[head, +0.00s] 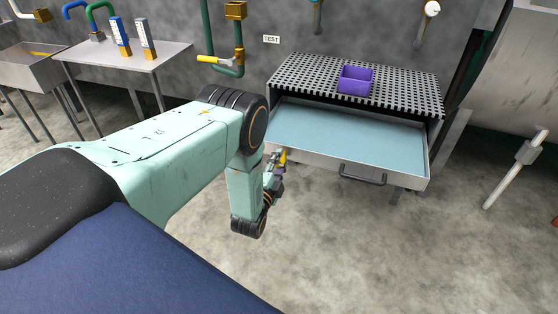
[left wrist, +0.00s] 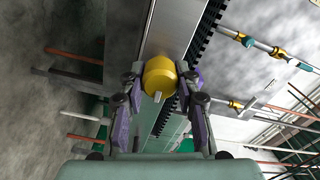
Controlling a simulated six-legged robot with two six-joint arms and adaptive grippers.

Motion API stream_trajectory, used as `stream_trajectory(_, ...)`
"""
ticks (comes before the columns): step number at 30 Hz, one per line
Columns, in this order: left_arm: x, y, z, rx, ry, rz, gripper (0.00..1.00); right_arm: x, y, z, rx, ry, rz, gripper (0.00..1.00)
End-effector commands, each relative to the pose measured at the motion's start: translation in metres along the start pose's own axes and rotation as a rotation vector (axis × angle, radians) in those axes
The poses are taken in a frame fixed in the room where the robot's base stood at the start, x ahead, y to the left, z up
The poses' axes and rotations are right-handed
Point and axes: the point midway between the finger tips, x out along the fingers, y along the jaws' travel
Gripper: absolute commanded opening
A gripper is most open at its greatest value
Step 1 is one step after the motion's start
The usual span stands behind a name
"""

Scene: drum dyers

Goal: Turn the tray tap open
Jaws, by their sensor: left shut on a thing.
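The tray tap shows as a small yellow handle (head: 283,157) at the front left corner of the steel tray (head: 322,167). In the left wrist view, its yellow rounded end (left wrist: 159,76) sits between my fingers, with a small pale stub on its face. My left gripper (head: 278,166) is shut on the tap handle, one finger on each side of it. The arm's wrist hides part of the gripper in the head view. The tray holds a flat pale blue surface. My right gripper is in neither view.
A perforated rack (head: 300,75) with a purple box (head: 356,80) stands over the back of the tray. A black pull handle (head: 363,176) juts from the tray's front. A wall tap with a yellow lever (head: 209,59) is behind. The concrete floor in front is clear.

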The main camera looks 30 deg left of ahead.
Motion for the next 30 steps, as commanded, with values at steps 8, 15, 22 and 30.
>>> stream_trajectory(8, -0.0001, 0.0003, -0.0002, 0.062, 0.001, 0.001, 0.01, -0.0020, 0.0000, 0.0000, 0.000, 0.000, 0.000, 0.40)
stream_trajectory(15, 0.0000, 0.0004, -0.0002, 0.071, 0.001, 0.000, 0.01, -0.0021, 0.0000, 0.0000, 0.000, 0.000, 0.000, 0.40)
stream_trajectory(22, 0.0000, 0.0003, -0.0002, 0.070, 0.000, 0.000, 0.34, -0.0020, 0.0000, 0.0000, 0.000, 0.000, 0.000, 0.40)
stream_trajectory(30, 0.0000, 0.0003, -0.0001, 0.069, 0.000, 0.000, 0.55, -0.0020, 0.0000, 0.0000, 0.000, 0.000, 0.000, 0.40)
